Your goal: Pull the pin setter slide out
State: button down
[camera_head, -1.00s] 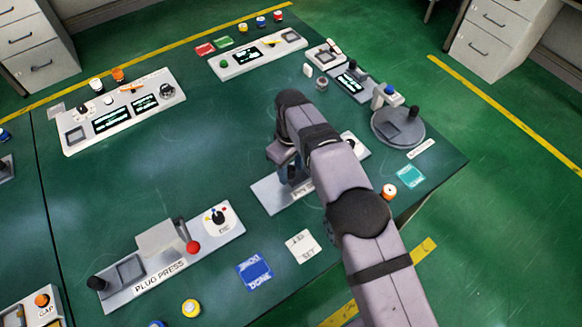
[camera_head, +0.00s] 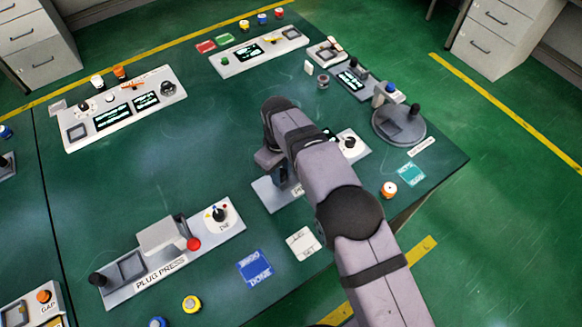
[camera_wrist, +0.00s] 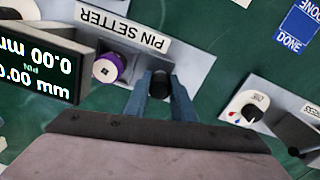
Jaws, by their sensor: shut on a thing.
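The pin setter is a light grey plate with a white "PIN SETTER" label (camera_wrist: 122,26) in the wrist view. Its slide's dark round knob (camera_wrist: 159,85) sits beside the plate's end, between my fingers. My gripper (camera_wrist: 158,76) is shut on this knob, one blue-grey finger on each side. A purple-ringed dial (camera_wrist: 109,68) and a display (camera_wrist: 36,70) reading 0.00 mm are on the pin setter. In the head view the pin setter plate (camera_head: 268,196) is partly covered by my arm, and the fingertips are hidden.
The plug press (camera_head: 160,267) stands to the left, with a red-tipped lever. A "DONE" card (camera_head: 254,267) and a white card (camera_head: 302,242) lie in front of the pin setter. The table centre is clear.

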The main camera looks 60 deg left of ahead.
jog(key=s, duration=0.6)
jog(key=shift+a, duration=0.1)
jog(key=c, duration=1.5)
grip_release()
jog(key=shift+s, duration=0.15)
jog(key=shift+r+b, duration=1.25)
jog(key=shift+r, duration=2.5)
